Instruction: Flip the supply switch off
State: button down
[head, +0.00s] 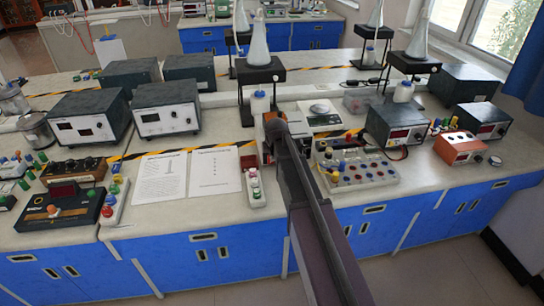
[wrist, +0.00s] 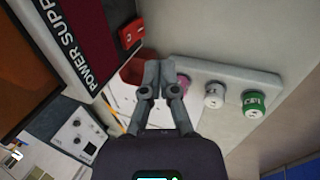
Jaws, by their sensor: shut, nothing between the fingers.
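In the wrist view, my gripper (wrist: 160,72) has its two fingers together with nothing between them. A dark red and black panel lettered "POWER SUPP…" (wrist: 75,40) lies to the upper left of the fingertips. A small red switch-like part (wrist: 131,33) is just above and left of the fingertips, with a visible gap in the picture. Its on or off position cannot be told. A larger red surface (wrist: 133,72) is partly hidden behind the fingers. In the head view, my arm covers most of the supply and my fingertips cannot be made out.
A pale strip (wrist: 235,76) with pink, white and green terminals lies right of the fingers; it also shows in the head view (head: 255,199). A terminal board (head: 352,184) stands right of my arm. Printed sheets (head: 188,174) lie left on the bench.

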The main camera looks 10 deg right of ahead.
jog(key=w+p+v, duration=0.1)
jog(key=p+v, duration=0.5)
jog(key=v, duration=0.1)
jog(key=shift+r+p, duration=0.4)
jog(key=shift+r, duration=0.1)
dwell(0.5)
jog(key=s+a+m+g, duration=0.1)
jog(key=s+m+g, duration=0.1)
jog(key=s+m, duration=0.6)
jog(key=s+a+f+m+g, duration=0.1)
jog(key=s+m+g, duration=0.1)
jog(key=s+m, duration=0.7)
jog(key=shift+s+a+f+m, duration=0.15)
jog(key=shift+s+a+m, duration=0.2)
jog(key=shift+s, duration=3.85)
